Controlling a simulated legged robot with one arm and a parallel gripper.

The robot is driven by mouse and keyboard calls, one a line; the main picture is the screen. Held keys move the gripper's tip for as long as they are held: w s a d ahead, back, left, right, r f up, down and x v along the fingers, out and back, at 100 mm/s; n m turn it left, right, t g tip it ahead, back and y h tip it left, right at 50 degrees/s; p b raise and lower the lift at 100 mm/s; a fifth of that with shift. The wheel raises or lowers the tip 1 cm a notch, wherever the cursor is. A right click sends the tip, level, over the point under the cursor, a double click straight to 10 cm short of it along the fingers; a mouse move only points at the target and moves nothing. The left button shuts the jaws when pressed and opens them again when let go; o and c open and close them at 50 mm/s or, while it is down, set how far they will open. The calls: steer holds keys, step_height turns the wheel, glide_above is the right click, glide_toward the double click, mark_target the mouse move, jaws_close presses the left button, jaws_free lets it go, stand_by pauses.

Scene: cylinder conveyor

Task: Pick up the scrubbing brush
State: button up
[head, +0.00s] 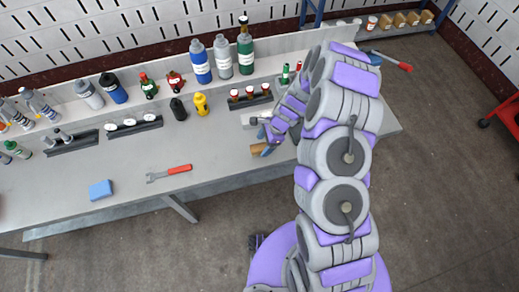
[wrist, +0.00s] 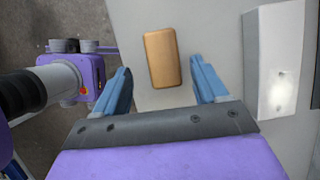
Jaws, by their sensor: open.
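The scrubbing brush shows in the wrist view as a tan wooden block (wrist: 161,57) with rounded corners, lying on the grey table. No bristles are visible from above. In the head view it is a small brown piece (head: 257,149) near the table's front edge, partly hidden by my gripper. My gripper (wrist: 160,66) is open, with one blue finger to each side of the brush's near end in the picture. A gap shows between each finger and the block. The gripper also shows in the head view (head: 265,141), low over the table.
A pale box-like piece (wrist: 273,65) stands right of the brush in the wrist view. A blue sponge (head: 101,190) and a red-handled wrench (head: 169,173) lie on the table (head: 225,155) to the left. Bottles, including a yellow one (head: 201,105), stand behind.

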mark_target(260, 147)
steer(key=x, duration=0.2)
steer(key=b+x, duration=0.1)
steer(key=x, duration=0.2)
steer(key=shift+w+a, duration=0.2)
steer(key=shift+w, duration=0.05)
steer(key=shift+d, duration=0.15)
steer(key=c, duration=1.1)
